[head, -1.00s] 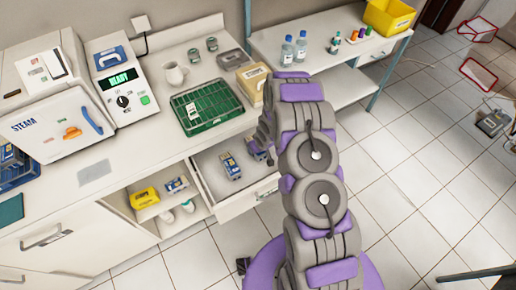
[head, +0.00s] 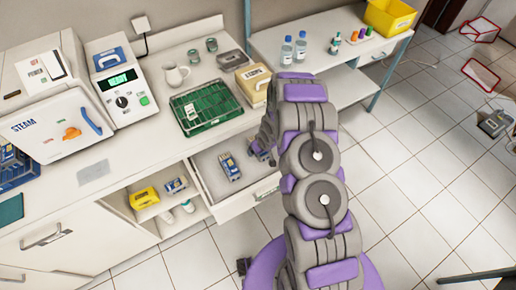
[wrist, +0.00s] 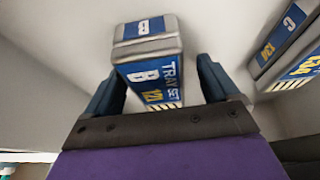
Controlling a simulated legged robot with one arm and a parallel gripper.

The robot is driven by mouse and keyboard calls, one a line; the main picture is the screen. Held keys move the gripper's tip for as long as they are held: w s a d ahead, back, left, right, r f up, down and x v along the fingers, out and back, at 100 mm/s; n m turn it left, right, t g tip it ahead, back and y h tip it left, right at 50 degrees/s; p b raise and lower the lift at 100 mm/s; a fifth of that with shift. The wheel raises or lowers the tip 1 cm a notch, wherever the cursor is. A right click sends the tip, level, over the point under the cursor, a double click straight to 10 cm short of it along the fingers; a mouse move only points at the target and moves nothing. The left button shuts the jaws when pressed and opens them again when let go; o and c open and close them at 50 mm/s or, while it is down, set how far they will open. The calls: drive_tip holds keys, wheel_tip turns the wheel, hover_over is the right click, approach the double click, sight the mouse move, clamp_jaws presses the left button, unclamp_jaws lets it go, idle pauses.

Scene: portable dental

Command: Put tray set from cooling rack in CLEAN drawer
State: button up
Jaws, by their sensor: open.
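A blue and grey tray set (head: 229,166) marked B lies in the open drawer (head: 209,182) below the counter; it also shows in the wrist view (wrist: 148,62). My gripper (wrist: 158,85) is open, with one finger on each side of the near end of this set. I cannot tell whether the fingers touch it. A second blue box (wrist: 290,55), marked C, lies to the right in the wrist view. In the head view my arm hides part of the drawer's right side. The green cooling rack (head: 206,106) on the counter holds a small white card.
A beige box (head: 252,83) stands right of the rack. The steam sterilizer (head: 60,125) is at the left. An open shelf (head: 150,205) left of the drawer holds a yellow box and a blue box. The drawer's left part is clear.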

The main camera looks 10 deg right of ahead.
drive_tip(key=shift+d+r, duration=0.15)
drive_tip(key=shift+d, duration=0.2)
drive_tip(key=v, duration=0.3)
drive_tip(key=a+p+v, duration=0.1)
drive_tip(key=v, duration=0.2)
drive_tip(key=shift+s+a+r, duration=0.1)
drive_tip(key=shift+s, duration=0.05)
drive_tip(key=s+d+r+m+g+h, duration=0.1)
drive_tip(key=s+r, duration=0.4)
drive_tip(key=r, duration=0.4)
drive_tip(key=s+d+r+g, duration=0.1)
drive_tip(key=s+d+r, duration=0.1)
drive_tip(key=s+r, duration=0.5)
drive_tip(key=s+d+r+m+g+h, duration=0.1)
drive_tip(key=s+r, duration=0.2)
drive_tip(key=r, duration=0.7)
drive_tip(key=s+a+r+g, duration=0.1)
drive_tip(key=s+r, duration=0.5)
drive_tip(key=s, duration=0.6)
drive_tip(key=s+a+r+m+g, duration=0.1)
drive_tip(key=s+r, duration=0.5)
drive_tip(key=s, duration=0.6)
drive_tip(key=shift+s+a+m+g+y+p, duration=0.3)
drive_tip(key=shift+s+a+g+y+p, duration=0.15)
drive_tip(key=shift+a, duration=0.65)
drive_tip(key=shift+w+r, duration=0.1)
